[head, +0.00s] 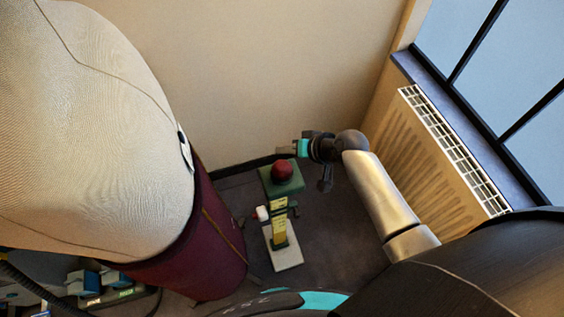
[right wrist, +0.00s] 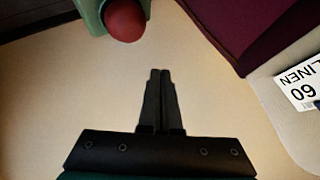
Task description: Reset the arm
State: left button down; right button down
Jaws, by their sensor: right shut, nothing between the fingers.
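My right arm reaches in from the right in the head view. Its gripper (head: 284,148) is near the wall, just above and behind a red ball-shaped knob (head: 282,171) on a green block, apart from it. In the right wrist view, the two dark fingers (right wrist: 159,74) lie together with nothing between them. The red knob also shows at the top of that view (right wrist: 126,19), beyond the fingertips. My left gripper is not in view.
The knob tops a stand with yellow labels and a pale base (head: 284,256). A bulging beige sack (head: 90,130) over a maroon drum (head: 205,250) fills the left. A radiator (head: 440,150) and window (head: 500,70) are at right. A label (right wrist: 302,86) shows in the wrist view.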

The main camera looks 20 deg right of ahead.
dwell(0.5)
jog(key=s+d+r+n+g+h, duration=0.2)
jog(key=s+r+h, duration=0.15)
jog(key=s, duration=0.75)
jog(key=s+d+r+n+g+h, duration=0.15)
jog(key=s+r, duration=0.25)
jog(key=s, duration=0.7)
notch_tip(320, 180, down, 36)
jog(key=s+g+b, duration=0.2)
jog(key=b, duration=1.1)
jog(key=s+d+f+b, duration=0.1)
jog(key=s+f+b, duration=0.4)
jog(key=f, duration=0.6)
jog(key=s+d+f+b, duration=0.1)
jog(key=s+f+b, duration=0.4)
jog(key=s+f, duration=0.5)
notch_tip(320, 180, down, 2)
jog(key=shift+g+h, duration=0.3)
jog(key=shift+g, duration=0.05)
jog(key=shift+d, duration=0.1)
